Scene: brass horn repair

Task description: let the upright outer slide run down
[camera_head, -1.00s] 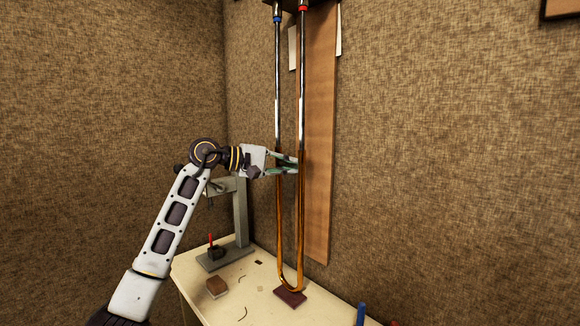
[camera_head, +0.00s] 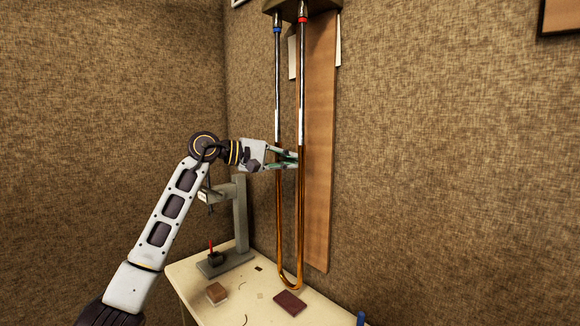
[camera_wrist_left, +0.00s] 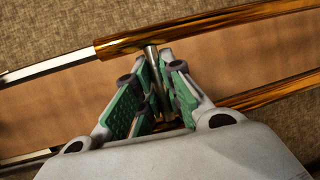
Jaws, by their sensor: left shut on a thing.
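The outer slide (camera_head: 301,220) is a long brass U of two tubes hanging upright, its bend at the bottom. It is sleeved over two chrome inner tubes (camera_head: 302,85) with a blue and a red ring at their tops. In the wrist view the brass tubes (camera_wrist_left: 210,27) cross at a slant, and a silver cross brace (camera_wrist_left: 152,62) joins them. My left gripper (camera_head: 292,159) is shut on this brace near the slide's upper end, its green pads (camera_wrist_left: 158,90) either side. The bend appears just clear of a dark red pad (camera_head: 290,302) on the bench. My right gripper is out of view.
A wooden board (camera_head: 320,150) is on the wall behind the slide. The cream bench (camera_head: 235,300) carries a grey stand (camera_head: 240,215), a brown block (camera_head: 217,292) and small scraps. A dark holder (camera_head: 285,6) is at the top of the tubes.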

